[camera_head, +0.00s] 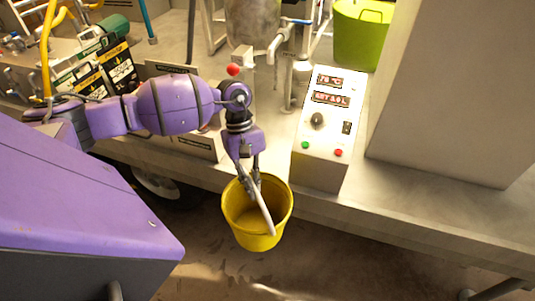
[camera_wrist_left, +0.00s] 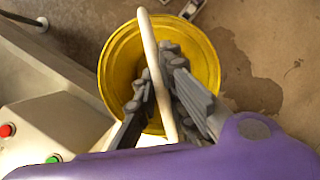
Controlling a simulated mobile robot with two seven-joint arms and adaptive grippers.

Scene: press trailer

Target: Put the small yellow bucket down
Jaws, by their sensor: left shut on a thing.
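The small yellow bucket (camera_head: 237,234) hangs upright from my left gripper (camera_head: 250,183), in front of the trailer's edge. My left gripper is shut on the bucket's pale handle (camera_head: 267,213), which crosses over the open top. In the left wrist view the bucket (camera_wrist_left: 206,62) lies beyond the gripper fingers (camera_wrist_left: 160,95), with the handle (camera_wrist_left: 150,45) between them. The inside of the bucket looks empty, though the fingers hide part of it. Below it is the brown floor; I cannot tell how far. My right gripper is not in view.
A white control box (camera_head: 325,125) with displays, a knob and buttons stands on the trailer deck (camera_head: 400,185) right of my gripper. A green bucket (camera_head: 361,38) stands behind. A dark wheel (camera_head: 165,187) is under the trailer. The wet-stained floor (camera_head: 340,265) in front is clear.

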